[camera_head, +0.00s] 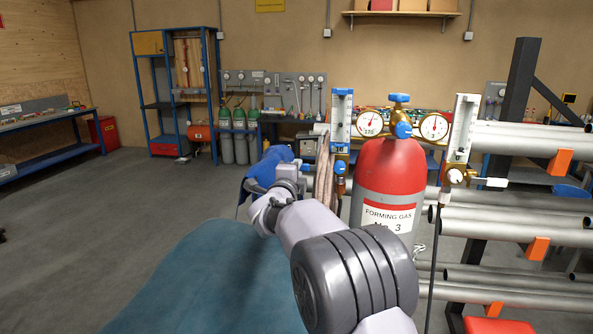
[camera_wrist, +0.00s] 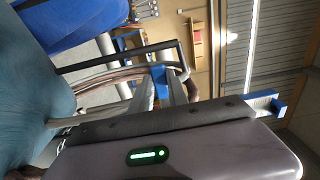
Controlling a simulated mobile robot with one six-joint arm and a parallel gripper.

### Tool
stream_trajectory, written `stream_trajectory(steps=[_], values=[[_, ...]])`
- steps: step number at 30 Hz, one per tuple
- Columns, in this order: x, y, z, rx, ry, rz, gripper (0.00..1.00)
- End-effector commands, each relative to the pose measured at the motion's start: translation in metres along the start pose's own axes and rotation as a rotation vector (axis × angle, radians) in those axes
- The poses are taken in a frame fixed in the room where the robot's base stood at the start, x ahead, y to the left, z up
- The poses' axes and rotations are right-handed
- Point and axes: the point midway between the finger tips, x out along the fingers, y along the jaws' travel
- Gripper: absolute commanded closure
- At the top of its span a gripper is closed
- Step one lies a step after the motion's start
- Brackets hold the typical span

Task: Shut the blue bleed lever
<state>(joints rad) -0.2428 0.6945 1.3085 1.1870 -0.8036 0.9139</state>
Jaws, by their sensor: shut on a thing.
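The red gas bottle (camera_head: 390,168) labelled "FORMING GAS No. 3" stands at the right of centre in the head view. A blue-framed flow tube (camera_head: 341,118) with a blue knob (camera_head: 340,167) hangs at its left. My arm reaches forward to its left, and my gripper is largely hidden there behind the arm and a coiled hose. In the wrist view, my gripper (camera_wrist: 163,88) has its two fingers around a small blue piece (camera_wrist: 158,76), which looks like the blue bleed lever. It is shut on it. The lever's angle cannot be told.
The coiled pinkish hose (camera_head: 325,172) hangs close beside my gripper. Two gauges (camera_head: 369,122) and a white flow tube (camera_head: 460,128) flank the bottle's top valve. Pipes on a rack (camera_head: 530,138) fill the right side. The floor (camera_head: 120,205) at left is open.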

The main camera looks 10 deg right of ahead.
Motion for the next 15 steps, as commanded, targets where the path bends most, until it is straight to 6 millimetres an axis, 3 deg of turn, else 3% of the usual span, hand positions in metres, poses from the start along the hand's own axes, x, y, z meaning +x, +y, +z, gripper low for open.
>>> stream_trajectory(steps=[8,9,12,15], values=[[0.0,0.0025,0.0001,-0.004,0.0,0.003,1.0],[0.0,0.0025,0.0001,-0.004,0.0,0.003,0.72],[0.0,0.002,0.0,-0.003,0.0,0.003,0.58],[0.0,0.0015,0.0,-0.002,0.0,0.002,0.58]])
